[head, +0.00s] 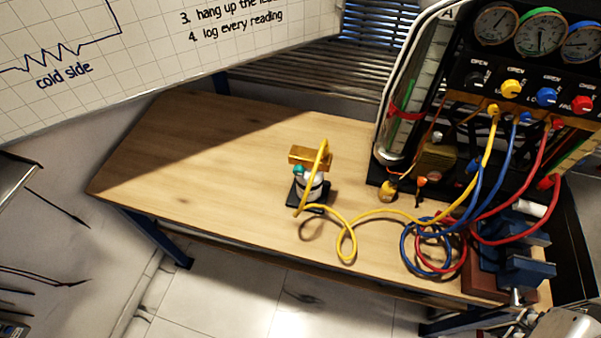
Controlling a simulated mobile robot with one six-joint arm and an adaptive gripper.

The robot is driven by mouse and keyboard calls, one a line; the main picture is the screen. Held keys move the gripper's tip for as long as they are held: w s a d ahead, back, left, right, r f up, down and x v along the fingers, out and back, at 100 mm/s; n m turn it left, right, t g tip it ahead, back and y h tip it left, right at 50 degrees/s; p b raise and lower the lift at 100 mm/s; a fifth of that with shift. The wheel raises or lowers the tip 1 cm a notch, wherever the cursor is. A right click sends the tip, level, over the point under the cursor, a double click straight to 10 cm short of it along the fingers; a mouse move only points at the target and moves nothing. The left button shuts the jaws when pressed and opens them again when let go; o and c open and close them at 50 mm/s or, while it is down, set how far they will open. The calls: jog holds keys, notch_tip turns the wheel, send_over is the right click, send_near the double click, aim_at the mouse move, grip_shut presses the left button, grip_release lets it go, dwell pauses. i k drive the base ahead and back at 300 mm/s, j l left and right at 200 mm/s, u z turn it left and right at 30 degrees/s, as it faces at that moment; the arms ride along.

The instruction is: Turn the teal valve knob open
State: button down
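A small teal part (298,170), which looks like the teal knob, sits on the left side of a small fixture on the wooden table. The fixture has a brass block (309,156) on top, a white and black body (314,184) and a dark base. A yellow hose loops over its front and covers part of it. The teal part is too small to tell which way it is turned. My gripper is not clearly in view; only grey metal parts, perhaps of my arm, show at the bottom right corner.
The gauge panel (470,105) stands at the right with yellow (512,89), blue (546,97) and red (583,104) knobs under "OPEN" labels. Coiled hoses (432,250) and a blue vise (522,262) crowd the table's right. The table's left (180,150) is clear. A whiteboard (150,50) hangs upper left.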

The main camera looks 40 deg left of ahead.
aim_at(298, 170)
jog(key=u, duration=1.7)
